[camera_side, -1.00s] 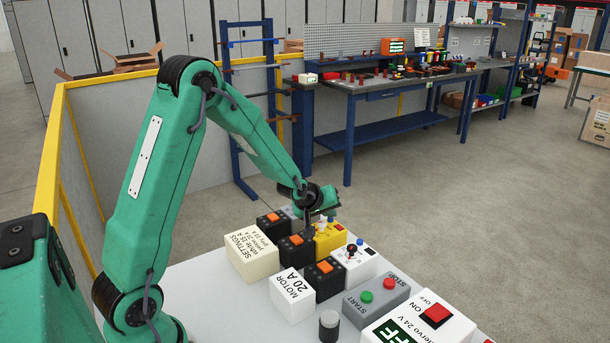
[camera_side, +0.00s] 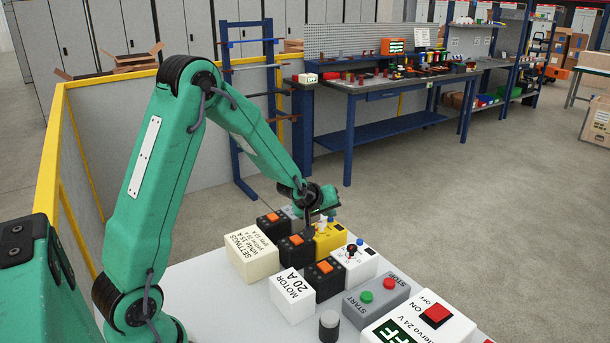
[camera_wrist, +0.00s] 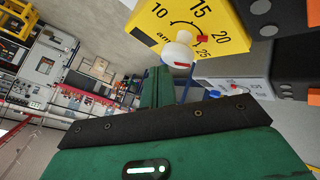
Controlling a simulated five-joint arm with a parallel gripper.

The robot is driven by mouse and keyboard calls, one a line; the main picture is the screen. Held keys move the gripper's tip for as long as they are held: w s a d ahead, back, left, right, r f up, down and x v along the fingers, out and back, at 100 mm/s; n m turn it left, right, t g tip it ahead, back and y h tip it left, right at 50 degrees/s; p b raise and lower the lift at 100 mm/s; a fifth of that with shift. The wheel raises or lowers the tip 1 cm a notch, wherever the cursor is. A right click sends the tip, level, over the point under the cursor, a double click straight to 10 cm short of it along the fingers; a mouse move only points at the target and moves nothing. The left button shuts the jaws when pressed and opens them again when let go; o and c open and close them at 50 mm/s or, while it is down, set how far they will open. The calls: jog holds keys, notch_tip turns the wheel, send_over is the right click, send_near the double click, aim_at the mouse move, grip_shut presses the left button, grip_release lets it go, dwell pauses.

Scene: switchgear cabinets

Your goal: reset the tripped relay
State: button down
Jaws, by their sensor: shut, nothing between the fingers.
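A yellow relay (camera_side: 329,238) stands in the row of devices, with a white knob on top and a blue button (camera_side: 345,227) at its near right. In the wrist view, the yellow relay's dial (camera_wrist: 180,14) reads 10, 15, 20 and 25, and a red mark sits near 20. The white knob (camera_wrist: 178,50) has a red line. My gripper (camera_side: 322,216) is shut and empty, low over the yellow relay. Its green fingers (camera_wrist: 158,86) reach close to the knob; contact is unclear. A white relay (camera_side: 357,265) with a dark knob stands nearer. A grey one behind is mostly hidden.
Black contactors with orange squares (camera_side: 325,267) stand left of the relays. A settings block (camera_side: 252,258) and a MOTOR 20 A block (camera_side: 291,297) stand further left. A grey START/STOP box (camera_side: 376,297) and a white servo switch box (camera_side: 420,318) are in front.

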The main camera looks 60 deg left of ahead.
aim_at(328, 224)
jog(key=shift+r, duration=0.65)
jog(key=shift+r, duration=2.5)
jog(key=shift+d+r, duration=0.1)
jog(key=s+d+r+m+g+h, duration=0.1)
jog(key=s+d+r+m, duration=0.2)
jog(key=s, duration=0.6)
jog(key=s+d+r+m+g, duration=0.1)
jog(key=s+d+r+m, duration=0.2)
jog(key=s+d, duration=0.3)
jog(key=s+d+r+m+g+h, duration=0.1)
jog(key=s+d+r+m, duration=0.3)
jog(key=s, duration=0.9)
jog(key=shift+s+d+m+h, duration=0.3)
jog(key=shift+d+m, duration=0.4)
jog(key=shift+m, duration=0.1)
